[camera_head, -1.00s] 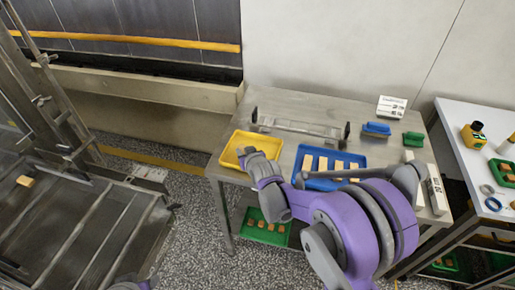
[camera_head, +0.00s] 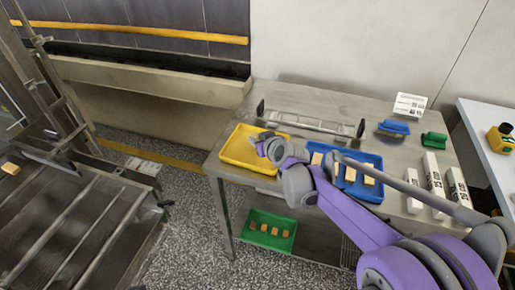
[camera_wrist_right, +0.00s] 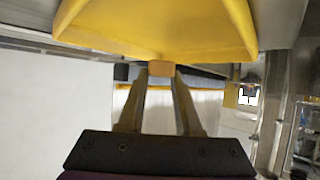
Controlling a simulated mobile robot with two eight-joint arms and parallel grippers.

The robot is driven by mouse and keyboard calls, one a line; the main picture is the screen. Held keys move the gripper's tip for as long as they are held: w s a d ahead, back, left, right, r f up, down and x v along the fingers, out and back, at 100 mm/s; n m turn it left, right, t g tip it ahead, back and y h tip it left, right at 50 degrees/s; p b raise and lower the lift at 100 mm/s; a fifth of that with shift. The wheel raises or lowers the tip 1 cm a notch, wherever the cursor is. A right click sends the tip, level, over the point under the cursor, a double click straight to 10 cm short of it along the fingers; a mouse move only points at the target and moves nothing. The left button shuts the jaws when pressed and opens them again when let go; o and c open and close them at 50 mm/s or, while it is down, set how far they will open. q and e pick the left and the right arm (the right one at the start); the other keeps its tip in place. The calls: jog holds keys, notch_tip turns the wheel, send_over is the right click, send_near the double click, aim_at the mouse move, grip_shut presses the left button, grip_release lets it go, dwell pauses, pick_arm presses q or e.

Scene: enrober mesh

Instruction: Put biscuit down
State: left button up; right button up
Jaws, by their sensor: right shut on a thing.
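My right gripper (camera_wrist_right: 160,80) is shut on a small tan biscuit (camera_wrist_right: 160,68), held between the fingertips in the right wrist view. The yellow tray (camera_wrist_right: 150,40) fills the top of that view, just past the biscuit. I cannot tell whether they touch. In the head view the right gripper (camera_head: 262,138) is over the back right part of the yellow tray (camera_head: 240,158). The held biscuit is too small or hidden to make out there. The tray's visible floor looks empty. My left gripper is not in view.
A blue tray (camera_head: 372,193) with several biscuits stands right of the yellow one, partly behind my arm. A metal rack (camera_head: 310,123) lies behind them. White boxes (camera_head: 436,180) stand at the right. A green tray (camera_head: 285,243) is on the lower shelf. Another biscuit (camera_head: 10,168) lies on the left machine.

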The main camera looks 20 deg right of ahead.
jog(key=shift+f, duration=1.8)
jog(key=shift+f+b, duration=0.1)
jog(key=shift+b, duration=0.2)
jog(key=o, duration=1)
jog(key=shift+s+r, duration=0.1)
jog(key=shift+r, duration=0.1)
jog(key=p+v, duration=0.1)
jog(key=v, duration=1)
jog(key=shift+s+d+r, duration=0.1)
jog(key=shift+s, duration=0.3)
jog(key=s+f+g, duration=0.2)
jog(key=s+f, duration=0.1)
jog(key=s, duration=0.5)
jog(key=s+a+f+m+g+h, duration=0.1)
jog(key=s+f+g, duration=0.1)
jog(key=s, duration=0.7)
jog(key=s+a+f+g, duration=0.1)
jog(key=s+f+g, duration=0.2)
jog(key=s, duration=0.5)
jog(key=shift+s+a+f+m+h, duration=0.1)
jog(key=shift+s+f+m+h, duration=0.05)
jog(key=shift+f, duration=0.25)
jog(key=shift+s+a+f+m+h, duration=0.1)
jog(key=shift+s+f+m+h, duration=0.05)
jog(key=shift+f, duration=0.25)
